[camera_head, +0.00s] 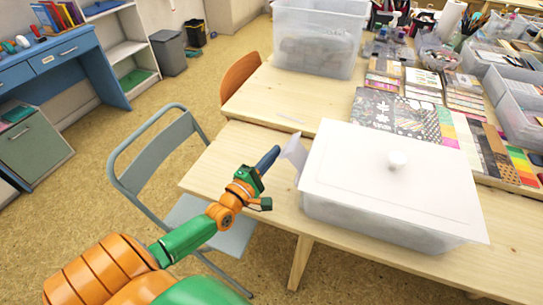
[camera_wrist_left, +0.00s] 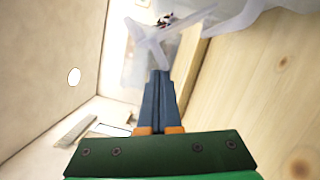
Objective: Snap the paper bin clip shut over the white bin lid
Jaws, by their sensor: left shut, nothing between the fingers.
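The white bin lid (camera_head: 350,165), with a round knob (camera_head: 397,160), covers the translucent paper bin (camera_head: 385,225) on the table. The pale clip (camera_head: 294,153) stands out from the bin's left end, tilted up and away, not lying over the lid. In the left wrist view the pale translucent clip (camera_wrist_left: 150,38) appears just beyond my fingertips. My left gripper (camera_head: 274,152) is shut and empty, its blue fingers close beside the clip's outer side; I cannot tell whether they touch. It also shows in the left wrist view (camera_wrist_left: 160,76). My right gripper is out of view.
The wooden table (camera_head: 235,160) is bare left of the bin. Notebooks (camera_head: 395,118) lie close behind the bin. Another clear bin (camera_head: 318,40) stands at the back. A grey folding chair (camera_head: 160,155) stands left of the table, near my left arm.

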